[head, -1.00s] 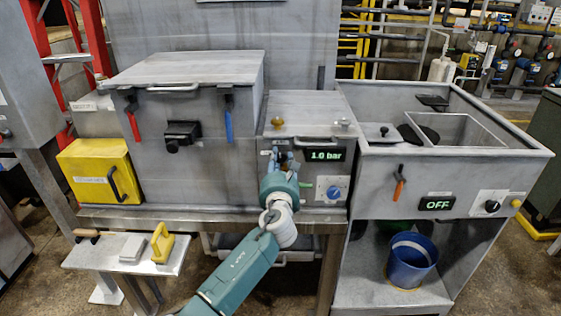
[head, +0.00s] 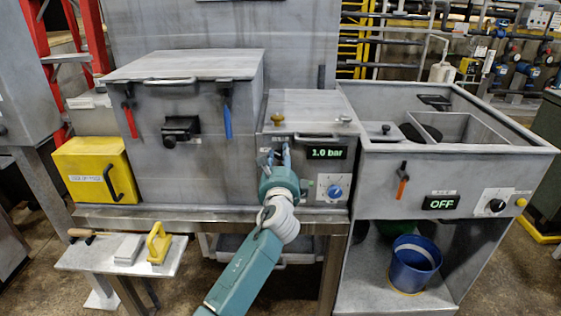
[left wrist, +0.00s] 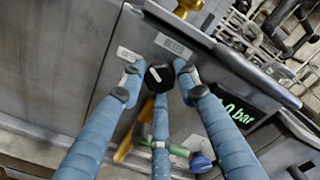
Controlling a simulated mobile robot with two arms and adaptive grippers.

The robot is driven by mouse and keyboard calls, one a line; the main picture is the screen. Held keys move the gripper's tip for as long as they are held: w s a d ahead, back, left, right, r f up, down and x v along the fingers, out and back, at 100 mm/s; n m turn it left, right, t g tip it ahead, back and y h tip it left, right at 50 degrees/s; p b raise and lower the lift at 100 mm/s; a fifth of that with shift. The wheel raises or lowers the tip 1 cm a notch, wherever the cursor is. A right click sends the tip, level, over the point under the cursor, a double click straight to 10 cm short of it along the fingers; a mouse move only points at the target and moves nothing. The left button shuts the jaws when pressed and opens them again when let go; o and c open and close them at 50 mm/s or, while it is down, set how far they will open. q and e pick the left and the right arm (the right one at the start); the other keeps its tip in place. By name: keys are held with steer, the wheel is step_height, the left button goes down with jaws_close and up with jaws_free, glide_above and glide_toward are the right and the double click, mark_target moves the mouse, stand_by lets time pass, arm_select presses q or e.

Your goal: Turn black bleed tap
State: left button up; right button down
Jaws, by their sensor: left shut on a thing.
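The black bleed tap (left wrist: 158,77) is a small dark round knob with a white line on it, on the front of the grey pressure unit (head: 307,193). The left wrist view shows it between the blue fingertips of my left gripper (left wrist: 156,84), which is shut on it. In the head view my left gripper (head: 282,158) covers the tap at the left of the panel. The green display (head: 326,153) reads 1.0 bar. My right gripper is in neither view.
A blue knob (head: 335,192) sits low on the same panel. A brass fitting (left wrist: 187,7) is above the tap. An orange handle (left wrist: 128,140) and a green part (left wrist: 178,151) are below it, close to the fingers. A sink unit (head: 377,185) stands to the right.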

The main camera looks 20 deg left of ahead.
arm_select(q)
steer(key=n+b, duration=0.1)
steer(key=n, duration=0.3)
steer(key=shift+f+b, duration=0.1)
steer(key=shift+b, duration=0.2)
steer(key=shift+n, duration=0.3)
steer(key=o, duration=1.1)
steer(key=shift+o, duration=0.2)
steer(key=shift+s, duration=0.15)
steer(key=v, duration=1.1)
steer(key=shift+s, duration=0.35)
steer(key=shift+d, duration=0.15)
